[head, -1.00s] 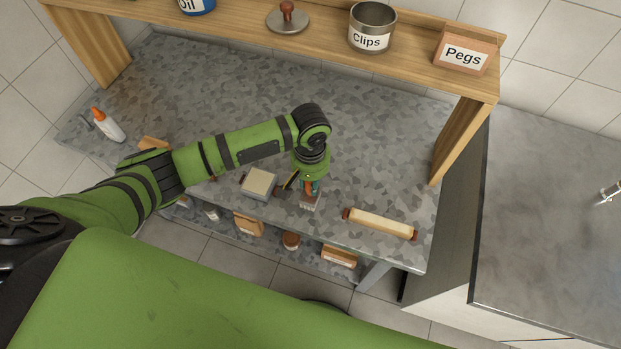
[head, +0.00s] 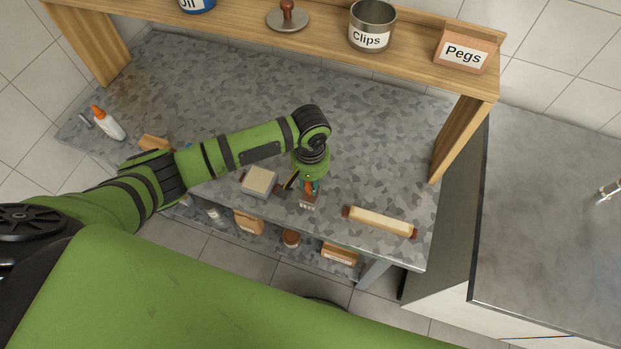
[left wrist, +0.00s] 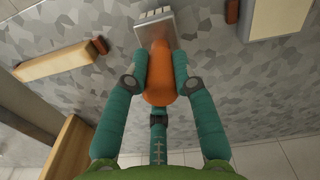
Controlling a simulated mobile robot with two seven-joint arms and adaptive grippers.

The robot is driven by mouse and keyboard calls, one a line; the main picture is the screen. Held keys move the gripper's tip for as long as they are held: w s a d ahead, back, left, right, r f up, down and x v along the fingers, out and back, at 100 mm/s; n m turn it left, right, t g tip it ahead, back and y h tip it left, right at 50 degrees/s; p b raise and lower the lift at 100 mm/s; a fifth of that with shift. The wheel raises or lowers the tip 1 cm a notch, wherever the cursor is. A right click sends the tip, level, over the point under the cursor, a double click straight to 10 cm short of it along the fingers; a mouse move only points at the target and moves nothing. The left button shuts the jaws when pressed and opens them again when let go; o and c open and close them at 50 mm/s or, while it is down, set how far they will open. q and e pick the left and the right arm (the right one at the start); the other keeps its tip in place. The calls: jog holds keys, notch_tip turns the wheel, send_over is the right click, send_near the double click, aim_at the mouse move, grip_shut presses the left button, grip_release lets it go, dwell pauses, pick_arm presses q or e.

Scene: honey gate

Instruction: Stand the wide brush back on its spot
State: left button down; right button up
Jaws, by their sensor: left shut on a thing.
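The wide brush has an orange handle, a grey metal ferrule and pale bristles. In the left wrist view the brush (left wrist: 159,70) sits between the teal fingers of my left gripper (left wrist: 160,64), which is shut on its orange handle. The bristle end points away from the gripper, toward the top of that view. In the head view the brush (head: 308,201) shows below my left gripper (head: 311,187), over the front part of the grey worktop (head: 370,150). I cannot tell whether the bristles touch the worktop. The brush's spot is not clearly visible. My right gripper is not in view.
A long pale block with brown ends (head: 380,222) lies right of the brush. A grey-topped block (head: 260,181) lies close on the left. A wooden shelf (head: 240,25) spans the back. The worktop behind the gripper is largely clear.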

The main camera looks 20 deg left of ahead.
pick_arm(q)
jog(key=shift+f, duration=0.6)
jog(key=c, duration=0.9)
grip_release()
jog(key=shift+c, duration=0.2)
jog(key=shift+r, duration=0.1)
notch_tip(320, 180, up, 3)
jog(key=shift+f+p, duration=0.2)
jog(key=shift+p, duration=0.85)
jog(key=shift+r, duration=2.65)
